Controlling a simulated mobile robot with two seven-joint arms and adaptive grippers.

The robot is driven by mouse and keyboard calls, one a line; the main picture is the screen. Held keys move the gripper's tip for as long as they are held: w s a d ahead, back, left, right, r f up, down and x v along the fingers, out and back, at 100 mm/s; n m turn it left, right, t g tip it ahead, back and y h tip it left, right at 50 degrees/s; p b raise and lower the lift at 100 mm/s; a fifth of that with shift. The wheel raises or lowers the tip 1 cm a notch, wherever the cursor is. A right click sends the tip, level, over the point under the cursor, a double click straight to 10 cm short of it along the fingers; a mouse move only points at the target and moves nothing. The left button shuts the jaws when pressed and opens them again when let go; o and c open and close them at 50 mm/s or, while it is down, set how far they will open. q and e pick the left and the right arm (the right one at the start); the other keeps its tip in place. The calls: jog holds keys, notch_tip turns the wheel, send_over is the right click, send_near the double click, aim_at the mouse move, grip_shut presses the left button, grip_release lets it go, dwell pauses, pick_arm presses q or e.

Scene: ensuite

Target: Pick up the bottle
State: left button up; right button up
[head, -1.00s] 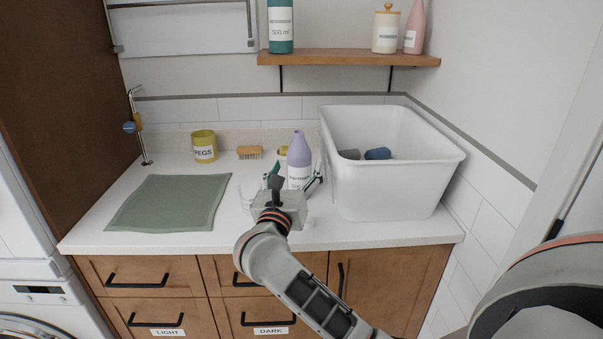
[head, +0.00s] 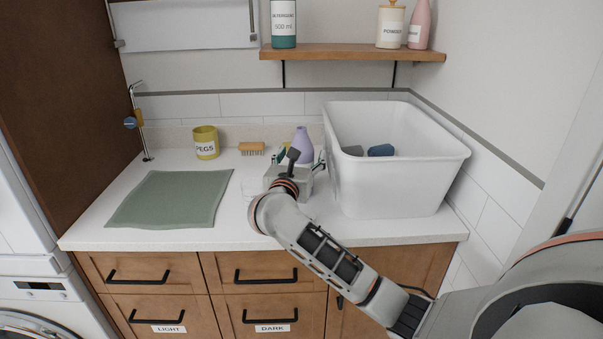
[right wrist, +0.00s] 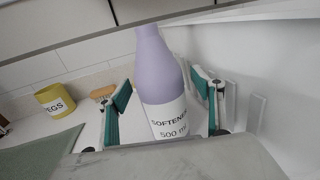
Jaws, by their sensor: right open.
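The purple softener bottle (head: 303,142) stands upright on the white counter, just left of the white tub. In the right wrist view the bottle (right wrist: 160,75) shows its "SOFTENER 500 ml" label. My right gripper (head: 299,160) is open, with its teal-padded fingers on either side of the bottle. In the right wrist view the fingers (right wrist: 167,95) stand apart, with gaps showing beside the bottle. The gripper body hides the bottle's lower part in the head view. My left gripper is not in view.
A large white tub (head: 395,185) with dark items inside stands close to the right. A yellow PEGS cup (head: 206,150) and a brush (head: 251,148) stand behind left. A green mat (head: 172,199) lies left. A wooden shelf (head: 345,55) is above.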

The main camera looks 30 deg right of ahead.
grip_shut()
jog(key=shift+r, duration=0.1)
